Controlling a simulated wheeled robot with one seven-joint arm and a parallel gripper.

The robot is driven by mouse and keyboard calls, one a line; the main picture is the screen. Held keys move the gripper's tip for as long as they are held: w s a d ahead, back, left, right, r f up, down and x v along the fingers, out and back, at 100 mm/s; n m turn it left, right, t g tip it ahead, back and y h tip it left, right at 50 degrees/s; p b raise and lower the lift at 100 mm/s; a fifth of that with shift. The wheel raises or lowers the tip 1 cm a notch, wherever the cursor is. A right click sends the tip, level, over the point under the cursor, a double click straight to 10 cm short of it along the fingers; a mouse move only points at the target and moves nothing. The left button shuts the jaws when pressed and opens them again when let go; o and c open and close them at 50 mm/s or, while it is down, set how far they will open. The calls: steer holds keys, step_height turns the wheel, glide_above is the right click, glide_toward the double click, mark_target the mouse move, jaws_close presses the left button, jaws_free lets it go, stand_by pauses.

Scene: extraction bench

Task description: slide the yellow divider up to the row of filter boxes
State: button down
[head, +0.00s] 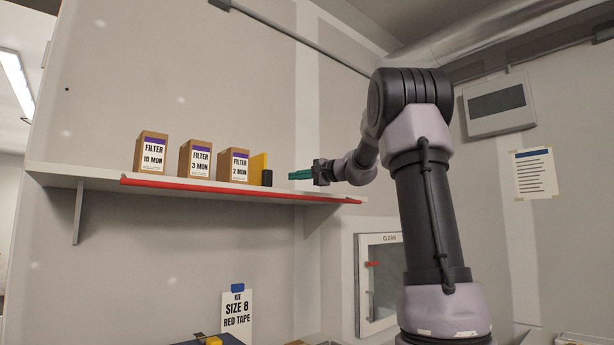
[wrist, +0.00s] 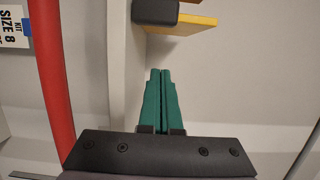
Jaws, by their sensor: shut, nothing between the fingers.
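The yellow divider (head: 258,163) stands upright on the shelf just right of the row of filter boxes, with a black block (head: 267,178) at its near side. The row is three brown boxes: 10 MON (head: 151,154), 3 MON (head: 196,160) and 2 MON (head: 233,166). My gripper (head: 291,175) is right of the divider, green fingers shut and empty, pointing at it. In the wrist view my fingertips (wrist: 160,72) are a short way from the divider (wrist: 190,27) and black block (wrist: 155,12). A brown box edge (wrist: 188,1) shows beyond, with a narrow gap before the divider.
The shelf (head: 95,174) has a red rail (head: 230,189) along its front edge, also close at left in the wrist view (wrist: 50,80). The shelf is bare between divider and gripper. A wall stands behind. A sign reading SIZE 8 RED TAPE (head: 237,316) is below.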

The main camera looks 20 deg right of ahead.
steer(key=shift+x, duration=1.05)
steer(key=a, duration=0.1)
steer(key=s+a, duration=0.1)
steer(key=shift+a+r, duration=0.1)
steer(key=shift+a, duration=0.65)
steer(key=shift+s+a, duration=0.1)
steer(key=shift+a, duration=0.1)
